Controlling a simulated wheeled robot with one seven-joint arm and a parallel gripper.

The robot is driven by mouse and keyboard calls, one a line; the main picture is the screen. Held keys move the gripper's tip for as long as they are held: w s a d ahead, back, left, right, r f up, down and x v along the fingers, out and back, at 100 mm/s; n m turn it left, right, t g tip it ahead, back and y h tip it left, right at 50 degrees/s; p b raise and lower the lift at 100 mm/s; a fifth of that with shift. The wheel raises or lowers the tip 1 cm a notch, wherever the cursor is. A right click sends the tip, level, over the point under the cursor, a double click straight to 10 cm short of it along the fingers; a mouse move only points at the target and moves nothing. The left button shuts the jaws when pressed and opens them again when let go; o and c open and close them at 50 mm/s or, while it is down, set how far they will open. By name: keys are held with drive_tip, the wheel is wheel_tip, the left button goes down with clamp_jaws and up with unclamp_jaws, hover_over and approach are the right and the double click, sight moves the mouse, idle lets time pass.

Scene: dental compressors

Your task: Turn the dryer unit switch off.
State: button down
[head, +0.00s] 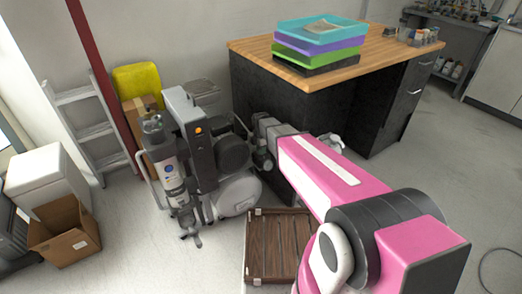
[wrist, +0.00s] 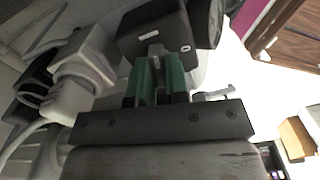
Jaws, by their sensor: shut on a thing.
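The compressor and dryer assembly (head: 185,150) stands on the floor left of the workbench in the head view. Its dark upright panel carries a small orange light or button (head: 198,131). My gripper (wrist: 158,82) shows in the wrist view, with its green-padded fingers close together at a dark box (wrist: 140,32). The fingers are shut on a small grey piece, apparently a switch handle (wrist: 156,50), at the face of this box. A small white round mark (wrist: 185,48) is beside it. In the head view, my arm hides the fingertips and the switch.
A wooden-topped workbench (head: 380,56) with stacked trays (head: 318,40) is behind my arm. A brown slatted crate (head: 275,245) lies on the floor in front. A ladder (head: 85,120) and open cardboard box (head: 62,232) are at left. Floor at right is mostly clear.

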drive_tip(key=m, duration=0.4)
drive_tip(key=shift+m, duration=0.3)
drive_tip(key=m, duration=0.3)
drive_tip(key=shift+m, duration=0.4)
drive_tip(key=m, duration=0.3)
drive_tip(key=shift+m, duration=2)
drive_tip(key=c, duration=1.1)
unclamp_jaws()
wheel_tip(320, 180, up, 11)
drive_tip(key=shift+f, duration=0.1)
